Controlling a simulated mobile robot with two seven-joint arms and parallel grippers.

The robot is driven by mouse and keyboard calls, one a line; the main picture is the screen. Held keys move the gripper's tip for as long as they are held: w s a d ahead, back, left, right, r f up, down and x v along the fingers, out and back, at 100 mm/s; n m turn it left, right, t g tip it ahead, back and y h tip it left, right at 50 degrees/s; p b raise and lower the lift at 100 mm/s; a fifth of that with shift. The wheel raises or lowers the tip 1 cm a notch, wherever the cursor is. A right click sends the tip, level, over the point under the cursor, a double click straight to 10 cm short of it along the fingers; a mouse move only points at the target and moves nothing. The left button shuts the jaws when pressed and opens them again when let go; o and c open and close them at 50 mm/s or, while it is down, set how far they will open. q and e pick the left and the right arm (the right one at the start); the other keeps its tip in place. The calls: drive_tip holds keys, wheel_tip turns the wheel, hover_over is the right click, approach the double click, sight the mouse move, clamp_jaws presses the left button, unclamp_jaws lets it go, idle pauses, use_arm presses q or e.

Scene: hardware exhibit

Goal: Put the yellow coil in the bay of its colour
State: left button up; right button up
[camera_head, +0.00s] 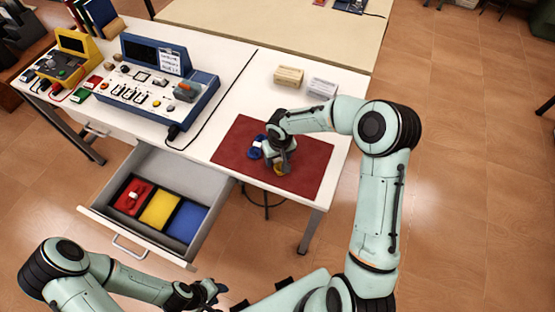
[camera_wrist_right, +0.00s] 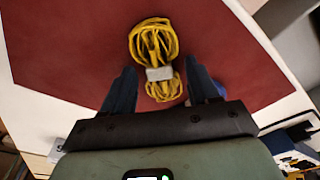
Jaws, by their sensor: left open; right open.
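The yellow coil (camera_head: 279,169) lies on the dark red mat (camera_head: 310,160), mostly hidden under my right gripper (camera_head: 283,163) in the head view. In the right wrist view the yellow coil (camera_wrist_right: 153,42) has a pale band around its middle. My right gripper (camera_wrist_right: 162,84) is open, with one finger on each side of the coil's lower part; I cannot tell whether they touch it. The yellow bay (camera_head: 160,210) is empty, in the middle of the open drawer (camera_head: 180,165). My left gripper (camera_head: 213,290) is open and empty, below the drawer in the head view.
A blue coil (camera_head: 255,148) lies on the mat beside my right gripper. A red coil (camera_head: 134,197) is in the red bay (camera_head: 125,208); the blue bay (camera_head: 188,221) is empty. A blue console (camera_head: 165,85) and two small boxes (camera_head: 288,76) stand on the table.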

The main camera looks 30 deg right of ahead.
clamp_jaws()
drive_tip(key=shift+r, duration=0.1)
